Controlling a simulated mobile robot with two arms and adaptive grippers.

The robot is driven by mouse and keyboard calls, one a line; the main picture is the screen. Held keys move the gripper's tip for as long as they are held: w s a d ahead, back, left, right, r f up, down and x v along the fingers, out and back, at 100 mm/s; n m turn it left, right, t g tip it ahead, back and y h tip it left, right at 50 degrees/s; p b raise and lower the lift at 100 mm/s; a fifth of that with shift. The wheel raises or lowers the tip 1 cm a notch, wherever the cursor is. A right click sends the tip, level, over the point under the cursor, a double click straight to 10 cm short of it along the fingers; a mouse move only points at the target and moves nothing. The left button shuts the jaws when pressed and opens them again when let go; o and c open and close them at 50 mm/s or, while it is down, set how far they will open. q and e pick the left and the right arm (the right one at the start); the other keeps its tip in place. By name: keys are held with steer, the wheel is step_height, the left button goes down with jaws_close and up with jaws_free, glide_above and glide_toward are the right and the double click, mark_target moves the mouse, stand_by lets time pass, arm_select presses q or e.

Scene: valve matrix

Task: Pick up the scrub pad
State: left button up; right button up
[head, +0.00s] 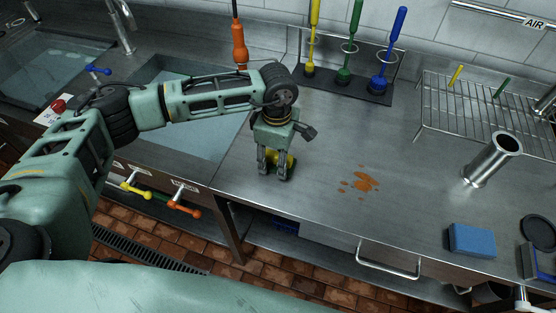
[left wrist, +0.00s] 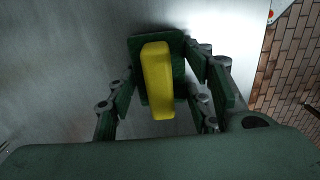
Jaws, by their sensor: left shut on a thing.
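The scrub pad (head: 290,162) has a green base and a yellow block-shaped grip. It is at the steel counter's left part, right of the sink, partly hidden by my gripper in the head view. My left gripper (head: 275,164) points down and is shut on the scrub pad. In the left wrist view the scrub pad (left wrist: 157,70) sits between the two fingers, its yellow grip toward the camera. I cannot tell whether its base touches the counter. My right gripper is not in view.
Orange spatter (head: 362,182) lies right of the gripper. A blue sponge (head: 472,240) and a steel cylinder (head: 493,158) stand farther right. Coloured brushes in a rack (head: 340,82) are at the back. Yellow and orange valve handles (head: 183,208) project below the sink.

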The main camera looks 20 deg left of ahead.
arm_select(q)
steer(key=c, duration=0.4)
steer(key=shift+w+r+b, duration=0.1)
steer(key=shift+r+b, duration=0.2)
steer(key=shift+r, duration=0.15)
steer(key=r+b, duration=0.1)
steer(key=d+r+b, duration=0.1)
steer(key=r, duration=0.1)
steer(key=shift+s+r, duration=0.2)
steer(key=shift+r, duration=0.05)
steer(key=shift+s+d+r+b, duration=0.65)
steer(key=shift+d+r, duration=0.45)
steer(key=shift+d, duration=0.55)
steer(key=shift+s+d+r+b, duration=0.6)
steer(key=shift+d+r, duration=0.55)
steer(key=shift+d, duration=0.5)
steer(key=shift+s+d+r+b, duration=0.6)
steer(key=shift+d+r, duration=0.5)
steer(key=shift+d, duration=0.55)
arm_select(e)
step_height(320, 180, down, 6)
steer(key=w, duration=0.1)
arm_select(q)
steer(key=shift+s, duration=0.1)
